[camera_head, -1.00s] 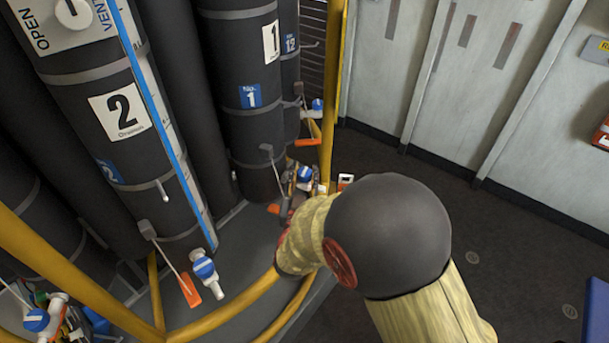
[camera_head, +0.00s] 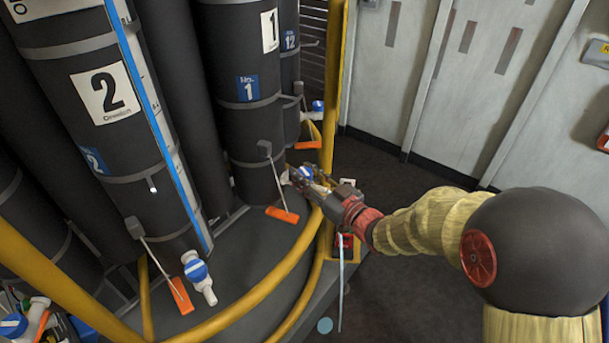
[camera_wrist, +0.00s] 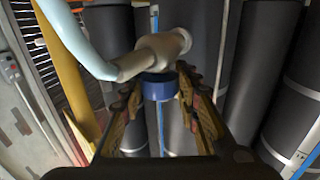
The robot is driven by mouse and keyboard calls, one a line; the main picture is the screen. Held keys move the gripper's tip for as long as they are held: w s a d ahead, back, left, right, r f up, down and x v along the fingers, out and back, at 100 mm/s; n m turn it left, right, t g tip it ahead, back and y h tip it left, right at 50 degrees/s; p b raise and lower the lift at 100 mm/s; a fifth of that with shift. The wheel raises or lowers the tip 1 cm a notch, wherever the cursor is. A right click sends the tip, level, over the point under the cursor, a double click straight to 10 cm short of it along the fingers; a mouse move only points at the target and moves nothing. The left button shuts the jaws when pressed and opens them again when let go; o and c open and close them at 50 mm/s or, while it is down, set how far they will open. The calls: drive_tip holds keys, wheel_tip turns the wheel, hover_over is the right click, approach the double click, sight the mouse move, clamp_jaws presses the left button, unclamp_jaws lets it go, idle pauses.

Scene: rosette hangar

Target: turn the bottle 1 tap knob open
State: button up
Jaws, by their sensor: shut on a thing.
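Bottle 1 (camera_head: 250,140) is a tall black cylinder with a "1" label and a blue No. 1 tag. Its tap is low on the right, with a blue and white knob (camera_head: 304,174) partly hidden by my gripper (camera_head: 310,180). In the wrist view, the blue knob (camera_wrist: 160,88) sits between the two fingers of my gripper (camera_wrist: 160,98), below the pale tap body (camera_wrist: 152,55). The fingers are shut on the knob. A pale blue stream (camera_wrist: 75,40) comes from the tap's spout, and it also falls toward the floor in the head view (camera_head: 341,285).
Bottle 2 (camera_head: 75,130) stands at left with its own blue and white tap (camera_head: 198,275) and orange tag (camera_head: 181,296). Yellow rails (camera_head: 255,295) curve around the bottles. A small blue round patch (camera_head: 325,325) shows near the stream. Dark floor at right is open before grey panels.

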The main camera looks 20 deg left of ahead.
drive_tip(key=n+g+y+p, duration=0.1)
drive_tip(key=g, duration=0.1)
drive_tip(key=n+g+y+p, duration=0.1)
drive_tip(key=n+g, duration=0.1)
drive_tip(key=g, duration=0.1)
drive_tip(key=shift+w+d+r+n, duration=0.1)
drive_tip(key=shift+w+r+n, duration=0.1)
drive_tip(key=shift+n, duration=0.1)
drive_tip(key=shift+s+f+n+g+y+p, duration=0.1)
drive_tip(key=shift+n+g+y+p, duration=0.15)
drive_tip(key=shift+n+g+p, duration=0.95)
drive_tip(key=shift+n+g+y+p, duration=0.25)
drive_tip(key=shift+n+g, duration=0.45)
drive_tip(key=shift+g, duration=1.4)
drive_tip(key=o, duration=1.2)
drive_tip(key=shift+f, duration=0.1)
drive_tip(key=d, duration=0.7)
drive_tip(key=w+d, duration=0.1)
drive_tip(key=d, duration=0.3)
drive_tip(key=shift+d, duration=0.35)
